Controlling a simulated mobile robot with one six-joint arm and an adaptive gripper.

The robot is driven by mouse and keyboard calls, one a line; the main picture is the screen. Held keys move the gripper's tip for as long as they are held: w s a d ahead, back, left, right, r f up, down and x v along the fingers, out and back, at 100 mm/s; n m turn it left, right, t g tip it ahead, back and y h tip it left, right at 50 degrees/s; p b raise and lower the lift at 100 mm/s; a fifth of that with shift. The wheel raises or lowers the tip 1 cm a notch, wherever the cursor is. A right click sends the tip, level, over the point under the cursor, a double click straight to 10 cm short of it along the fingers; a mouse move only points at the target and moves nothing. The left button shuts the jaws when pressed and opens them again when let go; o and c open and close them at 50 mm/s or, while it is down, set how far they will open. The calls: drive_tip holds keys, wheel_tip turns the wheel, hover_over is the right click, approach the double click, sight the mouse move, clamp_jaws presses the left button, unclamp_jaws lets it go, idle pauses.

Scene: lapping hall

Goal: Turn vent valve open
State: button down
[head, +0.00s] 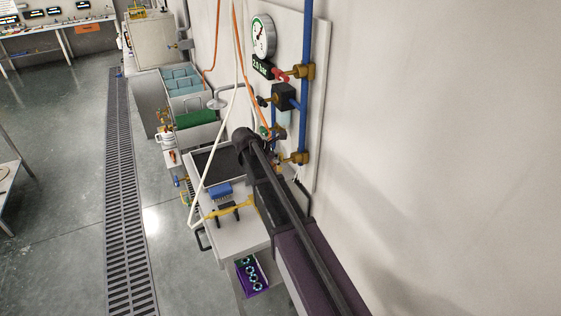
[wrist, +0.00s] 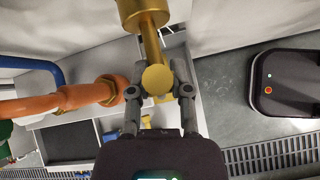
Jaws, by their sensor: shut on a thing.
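In the wrist view a brass valve body (wrist: 145,12) has a stem ending in a round brass knob (wrist: 157,78); I take it for the vent valve, but no label is readable. My gripper (wrist: 160,82) has one finger on each side of the knob and is shut on it. In the head view my arm reaches to the lower part of the wall panel (head: 322,110) and hides the gripper and most of this valve. A brass fitting (head: 297,158) shows just right of the arm. How far the valve is turned cannot be told.
An orange hose with a brass end (wrist: 105,91) is close left of the gripper. The panel carries a gauge (head: 263,36), a red-handled valve (head: 283,75) and a blue pipe (head: 306,35). A grey cart (head: 232,236) stands below.

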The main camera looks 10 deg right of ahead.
drive_tip(key=shift+s+f+g, duration=0.1)
drive_tip(key=shift+g, duration=0.3)
drive_tip(key=c, duration=0.5)
unclamp_jaws()
drive_tip(key=shift+c, duration=0.2)
drive_tip(key=shift+t, duration=0.3)
